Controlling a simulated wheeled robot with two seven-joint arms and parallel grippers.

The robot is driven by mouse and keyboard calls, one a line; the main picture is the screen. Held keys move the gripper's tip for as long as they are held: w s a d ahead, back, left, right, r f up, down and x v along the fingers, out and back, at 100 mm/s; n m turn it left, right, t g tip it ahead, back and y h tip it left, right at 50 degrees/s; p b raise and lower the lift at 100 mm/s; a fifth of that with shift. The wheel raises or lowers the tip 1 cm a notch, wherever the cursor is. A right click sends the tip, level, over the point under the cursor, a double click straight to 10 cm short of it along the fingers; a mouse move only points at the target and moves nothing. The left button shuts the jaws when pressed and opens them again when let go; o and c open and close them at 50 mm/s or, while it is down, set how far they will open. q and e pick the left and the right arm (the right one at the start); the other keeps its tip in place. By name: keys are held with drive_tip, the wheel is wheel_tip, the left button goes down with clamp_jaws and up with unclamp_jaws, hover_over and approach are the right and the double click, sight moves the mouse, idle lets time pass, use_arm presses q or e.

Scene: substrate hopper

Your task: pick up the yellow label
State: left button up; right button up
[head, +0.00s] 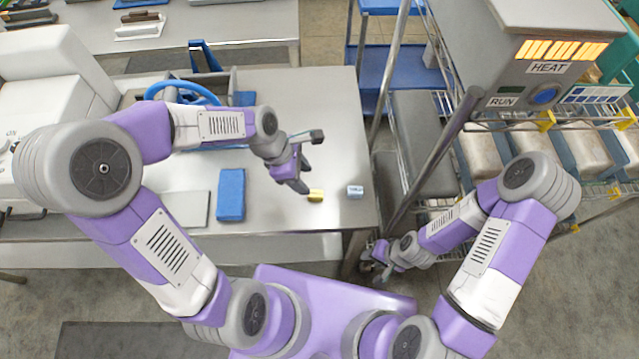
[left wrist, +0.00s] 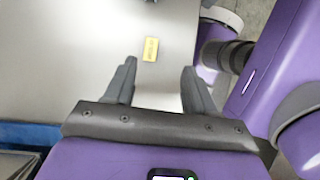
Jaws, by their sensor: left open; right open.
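The yellow label (head: 316,195) lies on the steel table near its front right part. My left gripper (head: 304,190) is just to the left of it in the head view. In the left wrist view the yellow label (left wrist: 150,49) lies flat beyond the fingertips, roughly between their lines, apart from both. My left gripper (left wrist: 158,72) is open with nothing between its fingers. My right gripper (head: 368,266) is low beside the table's right front corner, small in view, open, with nothing seen in it.
A small whitish-blue piece (head: 355,191) sits right of the label. A blue block (head: 231,194) and a grey plate (head: 187,209) lie to the left. A wire rack (head: 385,200) and the heat machine (head: 545,60) stand right of the table (head: 330,110), whose back right is clear.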

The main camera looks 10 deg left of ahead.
use_arm(q)
drive_tip(key=b, duration=0.4)
approach(315, 194)
drive_tip(key=d+f, duration=0.1)
drive_tip(key=f, duration=0.1)
drive_tip(key=b+x, duration=0.2)
drive_tip(key=x, duration=0.4)
drive_tip(key=shift+w+f, duration=0.15)
drive_tip(key=shift+f, duration=0.2)
drive_tip(key=shift+w+d+f, duration=0.1)
drive_tip(key=shift+d+f, duration=0.05)
drive_tip(key=shift+f, duration=0.15)
clamp_jaws()
